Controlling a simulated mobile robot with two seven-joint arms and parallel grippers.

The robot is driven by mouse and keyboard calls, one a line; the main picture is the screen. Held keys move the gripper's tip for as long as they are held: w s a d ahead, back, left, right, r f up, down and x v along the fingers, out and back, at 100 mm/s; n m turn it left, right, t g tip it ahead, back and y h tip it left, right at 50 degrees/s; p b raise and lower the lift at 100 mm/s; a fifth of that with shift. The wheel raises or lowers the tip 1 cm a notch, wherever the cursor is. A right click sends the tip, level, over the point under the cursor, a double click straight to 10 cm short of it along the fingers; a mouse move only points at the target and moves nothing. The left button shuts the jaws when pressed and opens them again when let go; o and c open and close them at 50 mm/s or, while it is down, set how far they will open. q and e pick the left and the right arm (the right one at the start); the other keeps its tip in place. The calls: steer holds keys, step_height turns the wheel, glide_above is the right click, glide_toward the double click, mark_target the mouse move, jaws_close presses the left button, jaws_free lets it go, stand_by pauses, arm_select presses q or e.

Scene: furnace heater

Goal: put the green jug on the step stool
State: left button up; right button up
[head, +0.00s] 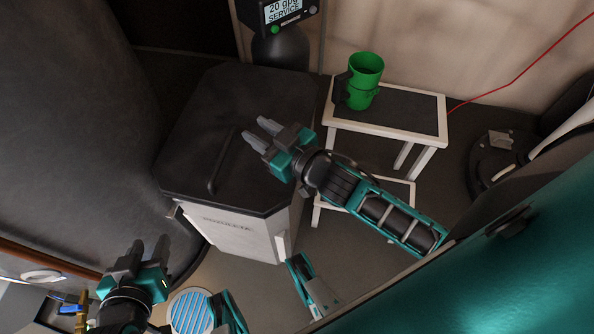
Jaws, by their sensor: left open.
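The green jug (363,84) stands upright on the dark top of the white-framed step stool (400,114), near its back left corner. Its dark handle is on the left side. My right gripper (257,130) is over the black-lidded box, left of the stool and apart from the jug. Its fingers are spread with nothing between them. My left gripper (150,243) is low at the left, far from the jug, open and empty. My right forearm passes in front of the stool's lower step (393,190) and hides part of it.
The black-lidded white box (205,145) stands left of the stool. A display unit (285,12) is behind it. A red cable (520,75) runs at upper right. A blue-striped round thing (190,312) is at the bottom. The stool top right of the jug is clear.

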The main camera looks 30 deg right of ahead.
arm_select(q)
steer(key=shift+a, duration=0.15)
arm_select(e)
steer(key=s+d+f+m+g+h, duration=0.2)
steer(key=s+f+g, duration=0.2)
steer(key=s, duration=0.6)
steer(key=shift+s+d+f+m+h, duration=0.2)
steer(key=shift+s+f+m+h, duration=0.15)
steer(key=shift+f, duration=0.3)
steer(key=shift+w, duration=0.1)
arm_select(q)
step_height(320, 180, up, 10)
steer(key=s+a+p, duration=0.1)
steer(key=a+p, duration=0.2)
steer(key=p, duration=1.1)
steer(key=shift+s+y, duration=0.2)
steer(key=shift+y, duration=0.2)
arm_select(e)
steer(key=s+d+r, duration=0.1)
steer(key=d+r, duration=0.2)
steer(key=r, duration=0.7)
steer(key=shift+s+h, duration=0.15)
steer(key=shift+h, duration=0.3)
arm_select(q)
steer(key=shift+s+d, duration=0.1)
steer(key=shift+d, duration=0.05)
arm_select(e)
steer(key=shift+s+a, duration=0.1)
steer(key=shift+a, duration=0.05)
